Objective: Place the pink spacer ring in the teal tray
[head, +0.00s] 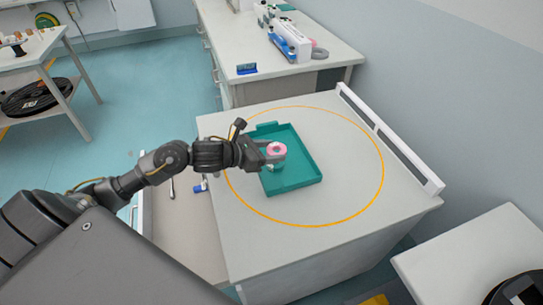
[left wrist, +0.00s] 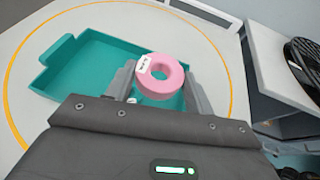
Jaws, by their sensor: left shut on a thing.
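The pink spacer ring (head: 276,150) is between the fingers of my left gripper (head: 272,152), which is shut on it. In the left wrist view the ring (left wrist: 160,76) lies flat between the two grey fingertips of the gripper (left wrist: 160,85), with a small white label on its side. The teal tray (head: 306,182) is on the grey worktop, and the ring is over its left part. The tray (left wrist: 70,70) also shows under and beside the ring in the left wrist view. I cannot tell whether the ring touches the tray floor. My right gripper is not in view.
An orange circle (head: 383,170) is marked on the worktop (head: 345,150) around the tray. A white rail (head: 390,140) runs along the worktop's right edge. A back counter (head: 300,75) holds boxes and a blue item. An open drawer (head: 180,225) with tools is at the left.

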